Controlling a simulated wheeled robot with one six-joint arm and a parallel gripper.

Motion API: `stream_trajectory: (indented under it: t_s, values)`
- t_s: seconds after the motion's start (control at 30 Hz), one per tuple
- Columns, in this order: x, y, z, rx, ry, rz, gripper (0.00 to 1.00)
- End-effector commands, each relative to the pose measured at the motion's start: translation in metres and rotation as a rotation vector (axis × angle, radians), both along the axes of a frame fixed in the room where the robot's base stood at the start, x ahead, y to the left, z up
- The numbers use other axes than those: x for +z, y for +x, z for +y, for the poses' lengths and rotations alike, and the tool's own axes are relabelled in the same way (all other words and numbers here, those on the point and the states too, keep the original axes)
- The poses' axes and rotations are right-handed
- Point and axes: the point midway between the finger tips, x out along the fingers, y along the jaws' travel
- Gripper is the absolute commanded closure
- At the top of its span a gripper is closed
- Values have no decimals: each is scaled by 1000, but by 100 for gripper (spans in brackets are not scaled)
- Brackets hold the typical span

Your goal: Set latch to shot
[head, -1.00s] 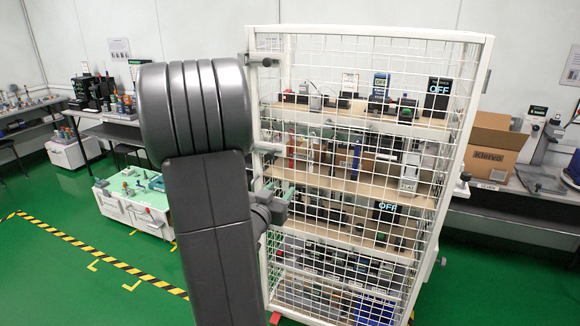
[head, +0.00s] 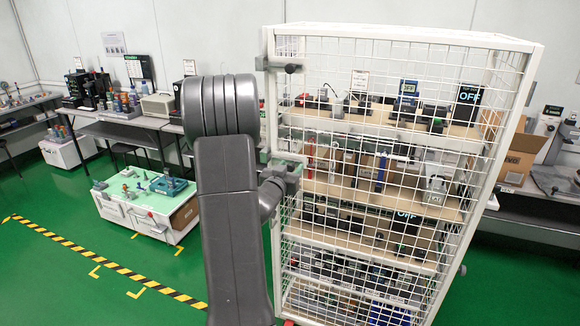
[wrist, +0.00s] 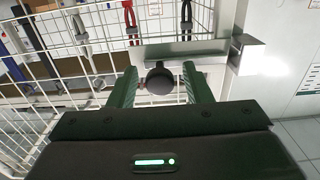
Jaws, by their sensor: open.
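A white wire-mesh cage (head: 395,32) stands right of my arm, with a latch on its left edge. In the wrist view the latch shows as a flat metal plate (wrist: 185,50) with a dark round knob (wrist: 160,79). A metal bracket (wrist: 249,55) sits on the white post to the right of the plate. My gripper (wrist: 160,72) is open, with one green finger on each side of the knob and gaps between. In the head view my gripper (head: 288,164) is at the cage's left edge, partly hidden by my arm.
Another dark knob (head: 292,68) and bracket sit higher on the cage's left edge. Shelves behind the mesh hold many small devices. A white low cart (head: 150,205) stands at the left on green floor. A cardboard box (head: 522,158) is at the right.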

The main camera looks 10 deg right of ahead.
Motion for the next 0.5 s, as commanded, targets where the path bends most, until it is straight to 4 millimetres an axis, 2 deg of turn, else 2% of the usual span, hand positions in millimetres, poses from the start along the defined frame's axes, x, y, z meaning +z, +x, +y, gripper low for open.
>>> stream_trajectory:
  t_s: [0.3, 0.5]
  values:
    - [-1, 2, -2, 0, 0, 0, 55]
    - [0, 2, -1, 0, 0, 0, 94]
